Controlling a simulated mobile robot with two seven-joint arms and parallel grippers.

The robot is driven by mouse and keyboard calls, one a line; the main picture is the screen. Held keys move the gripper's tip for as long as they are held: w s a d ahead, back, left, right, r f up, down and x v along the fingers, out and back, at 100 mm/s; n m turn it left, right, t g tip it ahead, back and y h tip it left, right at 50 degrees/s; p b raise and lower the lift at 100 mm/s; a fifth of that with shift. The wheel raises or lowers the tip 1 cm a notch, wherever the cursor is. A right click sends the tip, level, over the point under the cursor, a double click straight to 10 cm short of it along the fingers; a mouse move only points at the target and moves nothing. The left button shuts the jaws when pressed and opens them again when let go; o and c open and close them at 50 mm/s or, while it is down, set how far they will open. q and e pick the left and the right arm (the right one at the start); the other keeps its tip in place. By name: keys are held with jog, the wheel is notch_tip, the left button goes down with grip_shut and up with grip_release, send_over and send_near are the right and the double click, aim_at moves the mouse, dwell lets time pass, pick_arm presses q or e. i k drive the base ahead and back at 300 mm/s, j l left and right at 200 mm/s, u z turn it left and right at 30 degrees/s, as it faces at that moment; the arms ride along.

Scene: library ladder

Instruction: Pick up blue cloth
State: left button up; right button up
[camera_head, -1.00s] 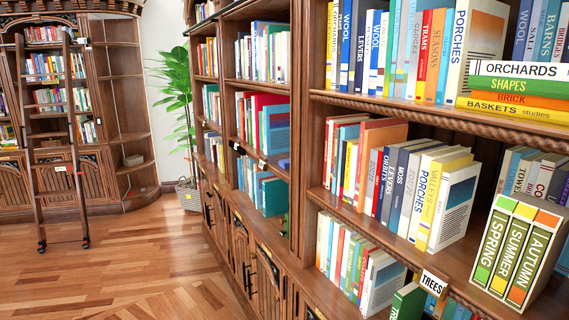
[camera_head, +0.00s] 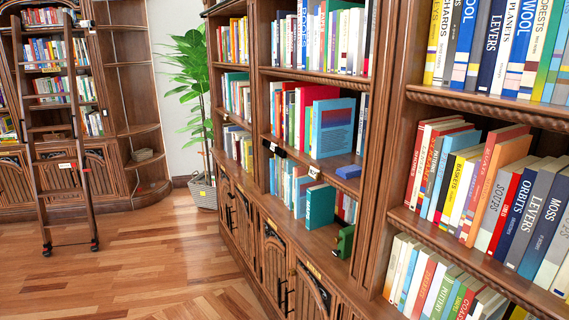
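A small flat blue item (camera_head: 348,172), which looks like the folded blue cloth, lies near the front edge of a middle shelf in the bookcase on the right. It sits in front of and to the right of a large blue book standing on the same shelf. It is too small to make out its fabric. Neither of my grippers is in view.
The bookcase shelf edge (camera_head: 487,106) runs close along the right side. A wooden ladder (camera_head: 75,150) leans against the far left shelves. A potted plant (camera_head: 205,190) stands between the bookcases. The wooden floor (camera_head: 150,265) at left is clear.

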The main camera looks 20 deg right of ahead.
aim_at(351, 172)
jog(key=i+j+u, duration=0.1)
jog(key=i, duration=0.65)
jog(key=i+j+u, duration=0.1)
jog(key=i+j, duration=0.15)
jog(key=i, duration=0.5)
jog(key=i+j+z, duration=0.1)
jog(key=i+z, duration=0.2)
jog(key=z, duration=0.2)
jog(key=i+j+z, duration=0.2)
jog(key=z, duration=0.3)
jog(key=i+j+z, duration=0.3)
jog(key=z, duration=0.15)
jog(key=i+j+z, duration=0.15)
jog(key=j+z, duration=0.2)
jog(key=z, duration=0.15)
jog(key=i+j+z, duration=0.1)
jog(key=j+z, duration=0.4)
jog(key=l, duration=0.1)
